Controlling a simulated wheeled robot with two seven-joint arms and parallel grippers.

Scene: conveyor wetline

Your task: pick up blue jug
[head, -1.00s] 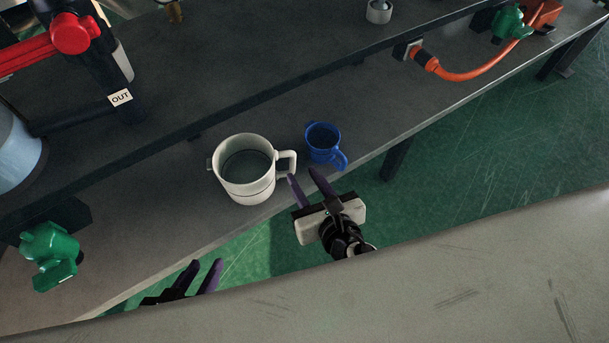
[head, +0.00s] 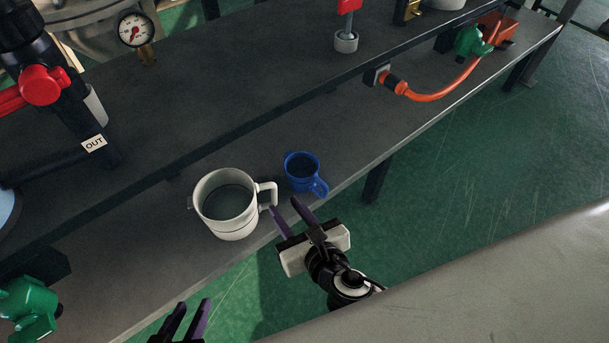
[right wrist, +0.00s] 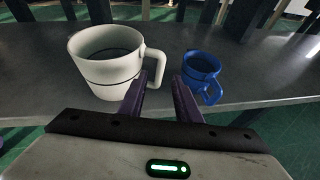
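The blue jug (head: 301,172) stands upright on the grey shelf near its front edge, its handle toward the lower right. It also shows in the right wrist view (right wrist: 201,73), right of centre. My right gripper (head: 288,207) is open and empty, just in front of the jug and apart from it. In the right wrist view its purple fingers (right wrist: 160,85) point between the white jug's handle and the blue jug. My left gripper (head: 185,318) shows at the bottom edge with its two fingers apart, away from the jug.
A larger white jug (head: 228,207) stands left of the blue jug, its handle pointing toward it. An orange hose (head: 440,94) lies further right. The shelf (head: 345,140) is clear right of the blue jug. A green valve (head: 28,305) is at lower left.

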